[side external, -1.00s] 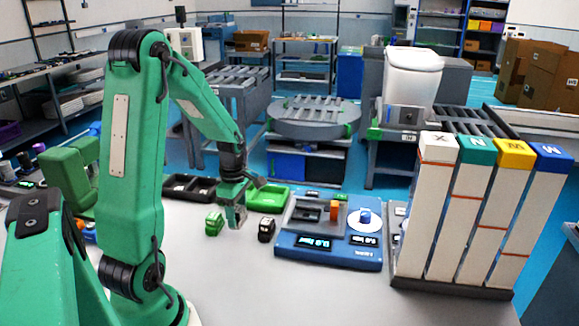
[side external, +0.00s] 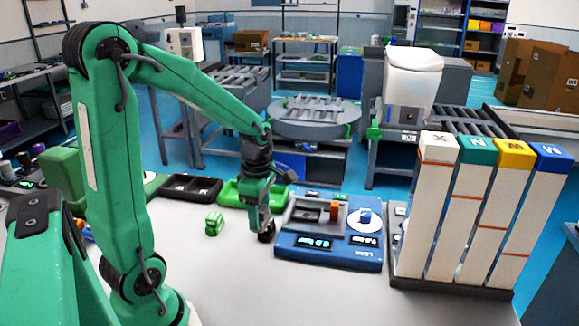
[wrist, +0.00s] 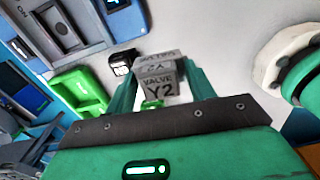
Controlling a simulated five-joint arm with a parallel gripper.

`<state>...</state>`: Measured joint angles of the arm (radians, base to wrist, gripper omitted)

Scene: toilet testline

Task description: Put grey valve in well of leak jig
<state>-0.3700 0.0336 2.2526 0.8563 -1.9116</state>
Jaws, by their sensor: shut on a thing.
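The grey valve (wrist: 160,77), a block marked "VALVE Y2", sits between the two green fingers of my gripper (wrist: 158,72) in the wrist view. My gripper is shut on it. In the side external view my gripper (side external: 259,226) hangs low over the table, left of the blue leak jig (side external: 328,252), and its fingers hide most of the grey valve.
A black valve (side external: 267,234) stands at the gripper, partly covered by it. A green valve (side external: 214,224) stands to the left. A green tray (side external: 234,193) and a dark tray (side external: 190,188) lie behind. Tall labelled columns (side external: 470,215) stand right of the jig. The front table is clear.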

